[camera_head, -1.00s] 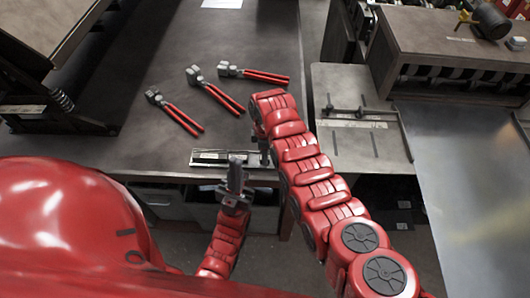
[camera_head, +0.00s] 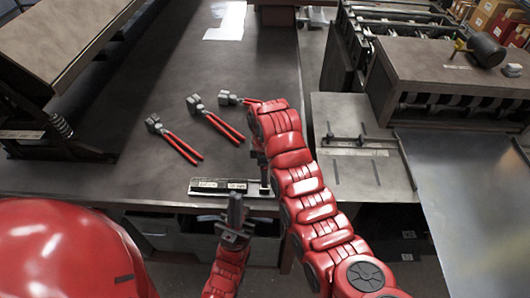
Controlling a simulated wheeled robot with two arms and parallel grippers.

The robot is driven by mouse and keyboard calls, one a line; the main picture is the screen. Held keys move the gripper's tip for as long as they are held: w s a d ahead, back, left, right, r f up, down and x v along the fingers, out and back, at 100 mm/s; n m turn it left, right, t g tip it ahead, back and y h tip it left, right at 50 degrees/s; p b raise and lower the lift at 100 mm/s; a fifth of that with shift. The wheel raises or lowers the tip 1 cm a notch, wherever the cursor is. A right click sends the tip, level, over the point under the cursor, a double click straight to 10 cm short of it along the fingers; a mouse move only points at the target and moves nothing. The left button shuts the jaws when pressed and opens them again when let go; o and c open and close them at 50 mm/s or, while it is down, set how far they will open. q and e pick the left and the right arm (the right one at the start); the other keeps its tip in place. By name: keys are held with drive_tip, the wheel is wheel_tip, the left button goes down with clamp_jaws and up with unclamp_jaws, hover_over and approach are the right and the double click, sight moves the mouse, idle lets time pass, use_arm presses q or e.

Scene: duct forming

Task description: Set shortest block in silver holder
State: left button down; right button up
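The silver holder (camera_head: 206,193) is a narrow, shallow tray near the front edge of the dark table. A long dark strip with pale marks, perhaps blocks (camera_head: 218,184), lies along it; single blocks and their lengths are too small to tell. My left gripper (camera_head: 236,199) points up just in front of the holder, below it in the picture. Its fingers look like one dark upright shape, so whether they hold anything is unclear. My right gripper (camera_head: 263,181) is at the holder's right end, mostly hidden by my red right arm. Its fingertips are not clear.
Several red-handled pliers (camera_head: 178,143) lie on the table (camera_head: 110,175) behind the holder. A grey plate with a bar (camera_head: 358,150) and a bench machine (camera_head: 450,75) stand to the right. White paper (camera_head: 226,20) lies at the back. The left middle of the table is clear.

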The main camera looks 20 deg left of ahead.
wheel_tip(320, 180, up, 11)
drive_tip(key=p, duration=0.2)
